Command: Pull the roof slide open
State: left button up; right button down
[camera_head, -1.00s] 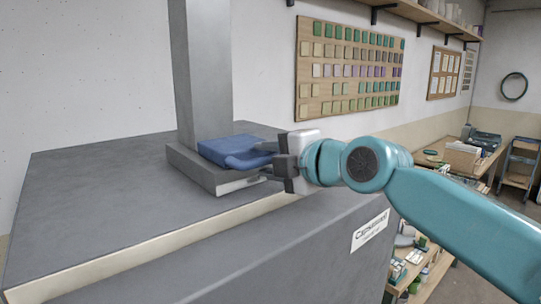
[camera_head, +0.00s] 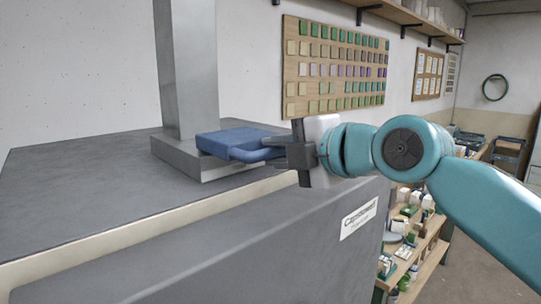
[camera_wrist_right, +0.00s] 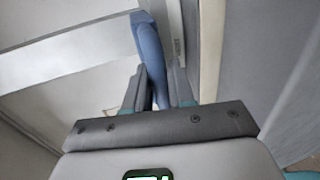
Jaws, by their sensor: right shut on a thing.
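The roof slide is a flat blue plate (camera_head: 238,140) with a blue handle bar (camera_head: 262,154) at its right end. It sits in a grey housing (camera_head: 195,165) at the foot of a square grey duct (camera_head: 187,70) on the kiln roof. It stands partly out of the housing, toward the right. My right gripper (camera_head: 292,150) is shut on the handle. In the right wrist view the blue handle (camera_wrist_right: 150,50) runs between the two dark fingers (camera_wrist_right: 154,76). The far end of the slide inside the housing is hidden. My left gripper is out of view.
The grey kiln roof (camera_head: 80,195) is clear around the housing, with a pale seam (camera_head: 130,235) along its front. A labelled kiln face (camera_head: 270,230) drops below. Shelves with glaze pots (camera_head: 400,235) stand at right. A tile board (camera_head: 335,65) hangs behind.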

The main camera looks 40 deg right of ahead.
jog(key=shift+w, duration=0.15)
jog(key=c, duration=1.1)
grip_release()
jog(key=shift+d, duration=0.1)
jog(key=shift+s, duration=0.4)
jog(key=v, duration=1.5)
jog(key=shift+s+r+p, duration=0.2)
jog(key=shift+s+p, duration=0.15)
jog(key=shift+p, duration=0.1)
